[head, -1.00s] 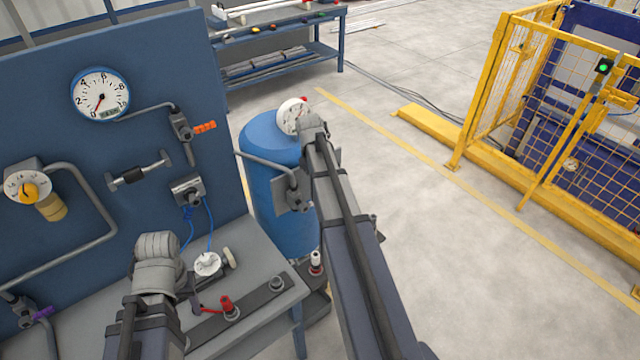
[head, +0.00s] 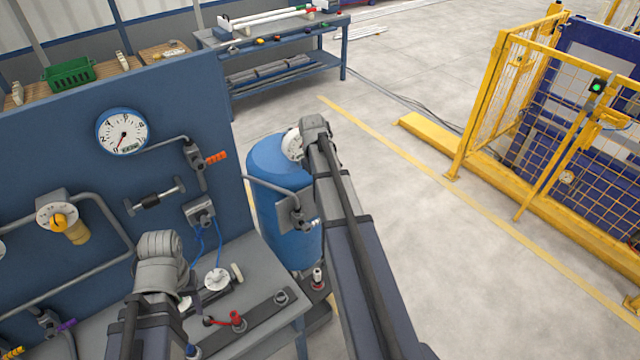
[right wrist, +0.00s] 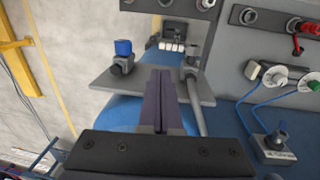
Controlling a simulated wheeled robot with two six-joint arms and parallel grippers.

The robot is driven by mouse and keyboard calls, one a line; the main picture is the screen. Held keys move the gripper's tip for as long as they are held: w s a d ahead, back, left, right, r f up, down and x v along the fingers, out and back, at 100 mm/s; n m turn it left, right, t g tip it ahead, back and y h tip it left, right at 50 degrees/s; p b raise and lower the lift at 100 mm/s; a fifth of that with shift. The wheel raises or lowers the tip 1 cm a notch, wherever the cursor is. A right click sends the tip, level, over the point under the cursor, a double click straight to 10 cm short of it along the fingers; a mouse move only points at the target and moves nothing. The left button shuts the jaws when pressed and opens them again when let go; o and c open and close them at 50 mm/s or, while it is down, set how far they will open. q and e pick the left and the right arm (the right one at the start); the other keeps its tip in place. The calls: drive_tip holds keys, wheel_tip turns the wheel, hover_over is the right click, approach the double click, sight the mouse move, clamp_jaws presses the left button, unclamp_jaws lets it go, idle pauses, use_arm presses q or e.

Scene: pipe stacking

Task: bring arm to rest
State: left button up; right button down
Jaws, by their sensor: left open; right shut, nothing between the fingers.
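My left arm comes in at the lower left of the head view, its grey wrist over the bench. Its gripper (head: 187,299) is mostly hidden behind the wrist; it is open with nothing seen in it. My right arm reaches up the middle of the head view, its bent grey joint in front of the blue tank (head: 268,162). My right gripper is hidden there, but shows in the right wrist view (right wrist: 162,76). Its two dark fingers are shut together and empty, above a grey plate (right wrist: 112,80).
A blue panel (head: 75,150) with a gauge (head: 122,131), pipes and valves stands behind the bench (head: 265,325). A red-handled fitting (head: 237,319) is on the bench. A blue rack (head: 285,60) stands behind.

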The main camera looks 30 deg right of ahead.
drive_tip(key=s+a+f+n+b, duration=0.1)
drive_tip(key=s+a+f+b, duration=0.4)
drive_tip(key=a, duration=0.6)
drive_tip(key=s+a+f+n+b, duration=0.1)
drive_tip(key=s+a+f+b, duration=0.4)
drive_tip(key=a, duration=0.7)
drive_tip(key=s+a+f+b, duration=0.6)
drive_tip(key=s+a, duration=0.1)
drive_tip(key=a, duration=0.4)
drive_tip(key=shift+s+a+n, duration=0.3)
drive_tip(key=shift+s+n, duration=0.1)
